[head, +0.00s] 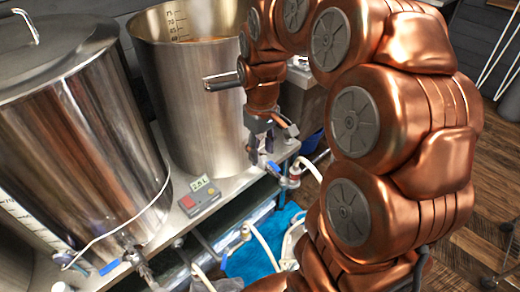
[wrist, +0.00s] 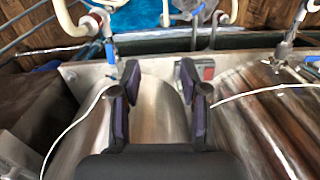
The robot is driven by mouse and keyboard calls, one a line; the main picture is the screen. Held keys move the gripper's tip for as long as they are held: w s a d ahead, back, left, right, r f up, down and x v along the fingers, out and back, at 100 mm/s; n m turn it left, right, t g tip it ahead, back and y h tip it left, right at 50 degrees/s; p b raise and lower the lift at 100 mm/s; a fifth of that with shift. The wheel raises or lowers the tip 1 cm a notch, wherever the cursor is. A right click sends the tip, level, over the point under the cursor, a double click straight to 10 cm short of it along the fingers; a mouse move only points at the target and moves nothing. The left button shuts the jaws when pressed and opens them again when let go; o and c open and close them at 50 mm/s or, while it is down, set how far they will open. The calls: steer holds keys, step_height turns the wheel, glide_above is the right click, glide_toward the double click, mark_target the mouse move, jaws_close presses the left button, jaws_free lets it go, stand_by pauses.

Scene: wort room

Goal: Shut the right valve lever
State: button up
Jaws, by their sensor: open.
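The right valve lever (head: 272,167) is a small blue handle on the valve at the foot of the right steel kettle (head: 190,95). It also shows in the wrist view (wrist: 110,52), pointing towards the kettle side, left of and beyond my fingertips. My gripper (head: 263,151) hangs in front of the right kettle, just above and left of the lever in the head view. In the wrist view my gripper (wrist: 158,82) has its dark finger pads apart with nothing between them. I see no contact with the lever. Part of the valve body is hard to make out.
A left kettle (head: 75,130) has its own valve with a blue lever (head: 110,267). A small display box (head: 199,198) sits on the bench between the kettles. Pale hoses (head: 262,243) and a blue cloth-like surface (head: 255,255) lie below the bench edge.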

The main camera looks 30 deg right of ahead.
steer(key=s+a+r+p, duration=0.3)
steer(key=s+a+r, duration=0.1)
steer(key=s+r, duration=0.1)
steer(key=shift+s+a+m+p, duration=0.25)
steer(key=shift+s+m+p, duration=0.1)
steer(key=shift+s, duration=0.4)
steer(key=shift+c, duration=0.4)
